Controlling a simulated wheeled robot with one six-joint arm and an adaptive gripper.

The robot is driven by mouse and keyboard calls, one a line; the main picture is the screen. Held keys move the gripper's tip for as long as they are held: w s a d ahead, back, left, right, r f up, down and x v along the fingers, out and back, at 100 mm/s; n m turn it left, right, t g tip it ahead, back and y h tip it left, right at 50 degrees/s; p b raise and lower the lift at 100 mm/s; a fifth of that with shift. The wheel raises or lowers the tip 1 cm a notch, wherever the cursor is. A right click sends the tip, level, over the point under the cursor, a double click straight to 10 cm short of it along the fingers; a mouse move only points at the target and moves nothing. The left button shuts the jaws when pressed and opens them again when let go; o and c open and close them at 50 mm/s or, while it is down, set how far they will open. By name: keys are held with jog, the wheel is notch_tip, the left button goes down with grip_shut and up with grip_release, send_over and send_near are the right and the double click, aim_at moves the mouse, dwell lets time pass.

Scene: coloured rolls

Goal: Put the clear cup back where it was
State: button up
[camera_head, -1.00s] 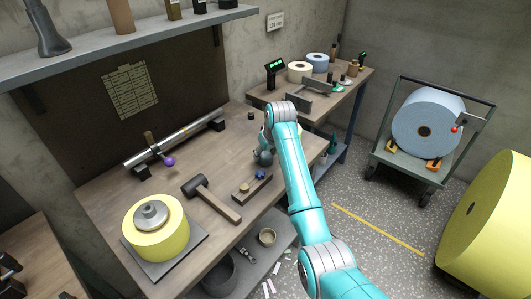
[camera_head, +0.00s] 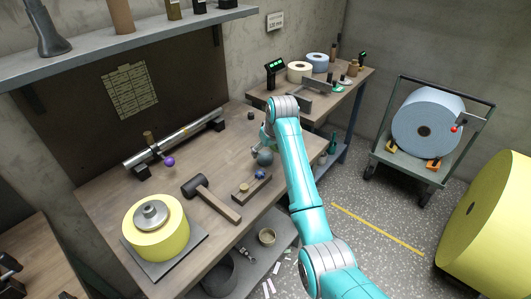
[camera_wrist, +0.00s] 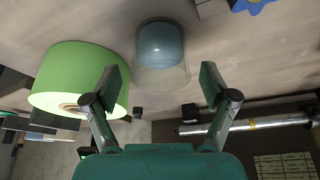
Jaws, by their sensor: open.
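The clear cup (camera_wrist: 179,80) shows in the wrist view, see-through, with a blue-grey rounded thing (camera_wrist: 161,43) seen in or behind it; I cannot tell which. My gripper (camera_wrist: 163,76) is open, with one finger on each side of the cup's near end and visible gaps to it. In the head view my gripper (camera_head: 259,147) is low over the bench, partly hidden by my arm, beside a grey-blue round thing (camera_head: 265,158). The cup's clear wall cannot be made out there.
A green roll (camera_wrist: 75,72) stands close left of the cup in the wrist view.

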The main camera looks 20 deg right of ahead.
jog(key=a+v, duration=0.1)
jog(key=v, duration=0.9)
jog(key=shift+d, duration=0.45)
jog(key=shift+s, duration=0.1)
